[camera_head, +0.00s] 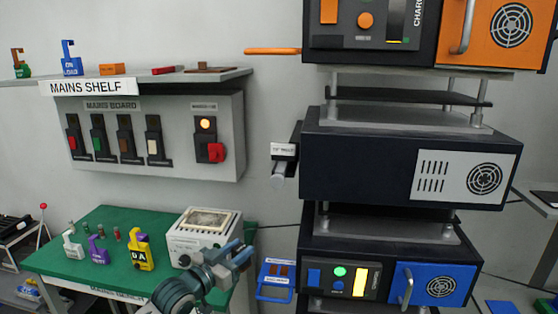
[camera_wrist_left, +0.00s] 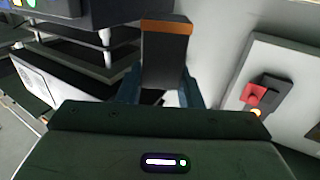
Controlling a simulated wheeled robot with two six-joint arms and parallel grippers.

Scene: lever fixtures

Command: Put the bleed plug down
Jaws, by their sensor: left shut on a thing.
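My left gripper (camera_head: 240,255) is low in the middle of the head view, in front of the white box on the green table. In the left wrist view its two blue-grey fingers (camera_wrist_left: 162,92) are shut on a dark grey block with an orange-brown band near its end, which I take to be the bleed plug (camera_wrist_left: 164,62). In the head view I cannot make the plug out clearly at the gripper. My right gripper is not in view.
The white box (camera_head: 190,252) stands on the green table (camera_head: 120,217) near several small tagged locks. The equipment rack (camera_head: 400,150) rises at the right, with a blue tray (camera_head: 274,295) beside it. The mains shelf (camera_head: 150,80) holds small parts above the mains board (camera_head: 100,165).

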